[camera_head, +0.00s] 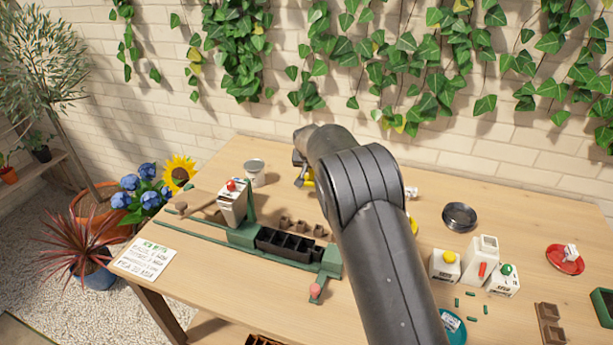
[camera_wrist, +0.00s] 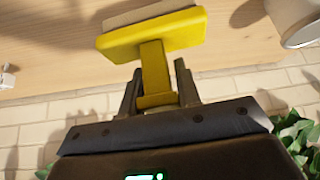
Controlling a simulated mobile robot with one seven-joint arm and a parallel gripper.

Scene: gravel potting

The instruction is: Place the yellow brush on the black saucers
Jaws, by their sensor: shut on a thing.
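The yellow brush (camera_wrist: 152,42) is in my gripper (camera_wrist: 157,82) in the wrist view. The two fingers are shut on its handle, and its broad head with pale bristles points away from the gripper toward the tabletop. In the head view my arm hides most of the gripper, and only a small yellow patch of the brush (camera_head: 309,178) shows beside it. The black saucers (camera_head: 460,215) stand on the table right of my arm, apart from the brush. They look stacked and empty.
A pale pot (camera_head: 254,172) stands left of my gripper. Something yellow (camera_head: 413,226) is partly hidden behind my arm.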

